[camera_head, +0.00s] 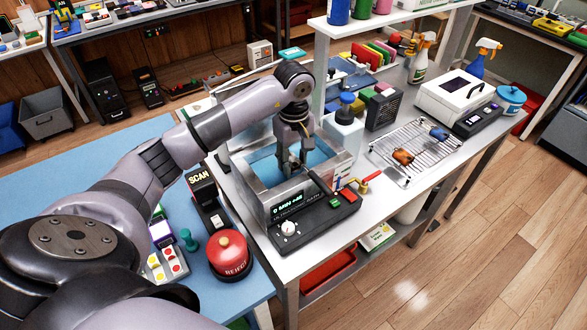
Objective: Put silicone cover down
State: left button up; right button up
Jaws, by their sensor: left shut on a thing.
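My left gripper (289,166) points down into the open metal ultrasonic bath (262,205), over its blue inside. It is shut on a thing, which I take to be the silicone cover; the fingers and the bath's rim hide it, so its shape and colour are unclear. A wire rack (404,172) lies on the white table to the right, with a small orange item (403,157) and a small blue item (438,133) on it. My right gripper is not in view.
The bath's black control panel (315,214) faces front, with a red-handled lever (370,178) beside it. A white bottle with a blue cap (344,127) stands close behind the bath. A white machine (455,98) stands beyond the rack. A red REJECT button (229,256) sits on the blue mat.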

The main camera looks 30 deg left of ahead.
aim_at(294, 171)
pick_arm(q)
notch_tip(294, 171, down, 4)
jog(key=shift+p, duration=0.35)
jog(key=shift+f, duration=0.1)
jog(key=o, duration=1)
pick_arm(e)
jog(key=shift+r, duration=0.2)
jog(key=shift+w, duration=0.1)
